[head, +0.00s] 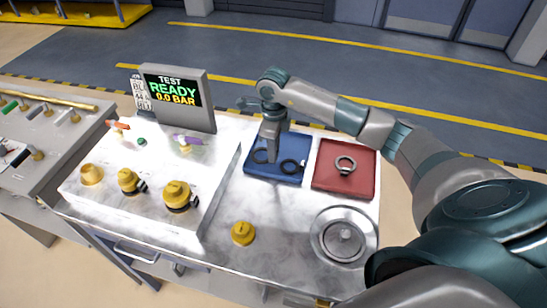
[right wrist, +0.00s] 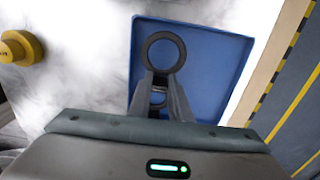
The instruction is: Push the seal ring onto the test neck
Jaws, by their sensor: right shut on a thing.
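My right gripper (head: 268,160) reaches down into the blue tray (head: 257,174). In the right wrist view the fingers (right wrist: 161,76) are shut on the near rim of a black seal ring (right wrist: 146,50). This ring also shows at the left of the fingers in the head view (head: 259,158). A second black ring (head: 292,167) lies in the tray to the right of the fingers. It is partly hidden between the fingers in the right wrist view. Whether the held ring touches the tray floor is unclear. I cannot tell which fitting is the test neck. My left gripper is out of view.
A red tray (head: 326,182) holds a grey metal ring (head: 345,165). A round metal dish (head: 318,238) and a loose yellow cap (head: 242,234) are nearer. Several yellow fittings (head: 178,195) stand on the raised panel at left, below a screen (head: 175,90) reading "TEST READY 0.0 BAR".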

